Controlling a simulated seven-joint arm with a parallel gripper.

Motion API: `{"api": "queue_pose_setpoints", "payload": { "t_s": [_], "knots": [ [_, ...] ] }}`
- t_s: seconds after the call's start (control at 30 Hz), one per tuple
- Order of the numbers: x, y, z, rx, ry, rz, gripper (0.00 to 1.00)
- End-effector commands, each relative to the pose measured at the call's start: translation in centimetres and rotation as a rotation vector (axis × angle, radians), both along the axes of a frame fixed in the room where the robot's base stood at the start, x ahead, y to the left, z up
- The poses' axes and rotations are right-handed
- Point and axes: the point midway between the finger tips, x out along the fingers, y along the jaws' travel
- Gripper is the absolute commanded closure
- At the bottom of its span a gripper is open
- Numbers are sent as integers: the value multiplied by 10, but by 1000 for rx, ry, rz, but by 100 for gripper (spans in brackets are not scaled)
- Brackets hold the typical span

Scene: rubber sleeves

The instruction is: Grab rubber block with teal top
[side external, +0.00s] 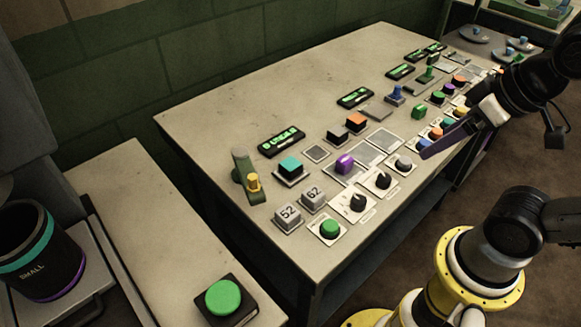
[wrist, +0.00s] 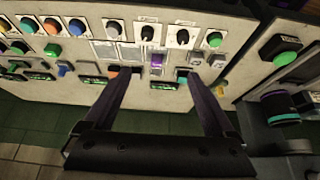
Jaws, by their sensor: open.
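The block with the teal top (side external: 290,166) has a dark base and stands on the grey console table, between a green-lit display and the grey number blocks. In the wrist view the teal top (wrist: 182,74) shows just beside the right finger, partly hidden by it. My gripper (side external: 425,153) is over the right part of the table in the side view, well apart from the teal-topped block.
A purple block (side external: 344,163), an orange-topped block (side external: 356,122) and black knobs (side external: 384,180) crowd the table (side external: 215,105). A green lever with a yellow knob (side external: 252,182) stands left of the teal-topped block. A dark bin marked SMALL (side external: 45,272) and a green button (side external: 223,296) are lower left.

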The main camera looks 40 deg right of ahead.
Motion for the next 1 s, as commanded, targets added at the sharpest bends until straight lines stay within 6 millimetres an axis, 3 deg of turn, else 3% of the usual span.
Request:
{"api": "queue_pose_setpoints", "payload": {
  "t_s": [0.3, 0.47, 0.57, 0.77, 1.0],
  "knots": [
    [-2, 0, 1, -61, 9, 117, 10],
    [14, 0, 29, -177, -8, 329, 10],
    [34, 2, 47, -253, 10, 491, 10],
    [97, 14, 72, -383, 80, 850, 10],
    [185, 40, 60, -459, 181, 1239, 10]
  ]
}}
